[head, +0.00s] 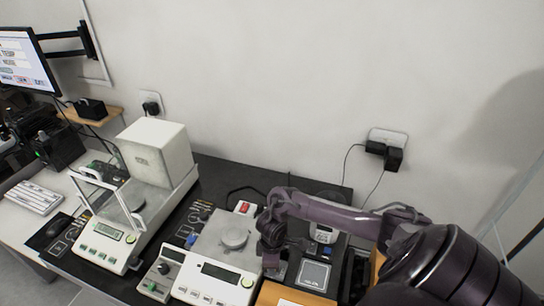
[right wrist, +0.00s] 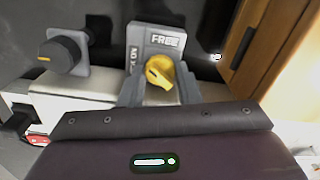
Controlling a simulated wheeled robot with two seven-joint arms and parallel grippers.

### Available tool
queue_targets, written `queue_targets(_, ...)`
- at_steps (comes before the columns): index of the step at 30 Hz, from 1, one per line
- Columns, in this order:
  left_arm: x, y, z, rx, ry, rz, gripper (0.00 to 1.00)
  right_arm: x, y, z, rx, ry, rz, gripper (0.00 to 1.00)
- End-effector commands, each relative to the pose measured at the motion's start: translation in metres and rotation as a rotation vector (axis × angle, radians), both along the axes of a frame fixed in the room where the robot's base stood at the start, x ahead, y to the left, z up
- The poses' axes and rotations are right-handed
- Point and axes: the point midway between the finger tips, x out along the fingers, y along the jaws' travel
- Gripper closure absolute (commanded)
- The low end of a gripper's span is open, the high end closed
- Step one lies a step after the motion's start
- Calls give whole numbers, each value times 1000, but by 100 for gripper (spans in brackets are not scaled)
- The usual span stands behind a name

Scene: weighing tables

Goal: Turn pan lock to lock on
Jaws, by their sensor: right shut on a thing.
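The pan lock's yellow knob (right wrist: 160,72) shows in the right wrist view, in front of a grey plate (right wrist: 150,38) marked "FREE". Other lettering at the plate's left is partly hidden. The knob's raised grip is tilted rather than upright. My right gripper (right wrist: 160,90) has one dark finger on each side of the knob and is shut on it. My left gripper is out of view.
A second, dark knob (right wrist: 62,52) with an orange mark is left of the pan lock. A wooden edge (right wrist: 255,45) stands close on the right. A glass-shielded balance (head: 105,246) is at left, and a small device (head: 314,274) sits right of my gripper.

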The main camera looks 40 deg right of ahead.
Motion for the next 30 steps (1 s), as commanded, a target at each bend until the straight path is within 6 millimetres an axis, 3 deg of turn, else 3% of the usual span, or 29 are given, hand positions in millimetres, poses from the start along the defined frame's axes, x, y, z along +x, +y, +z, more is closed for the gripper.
queue_targets(7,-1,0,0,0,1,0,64,1,0,1,-1,-2,2,93)
queue_targets(8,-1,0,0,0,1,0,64,1,0,1,-1,-2,2,66)
queue_targets(12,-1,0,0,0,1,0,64,1,0,1,-1,-1,2,48)
queue_targets(22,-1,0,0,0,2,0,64,1,0,4,0,-1,2,48)
queue_targets(30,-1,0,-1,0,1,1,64,2,0,45,-1,-5,5,48)
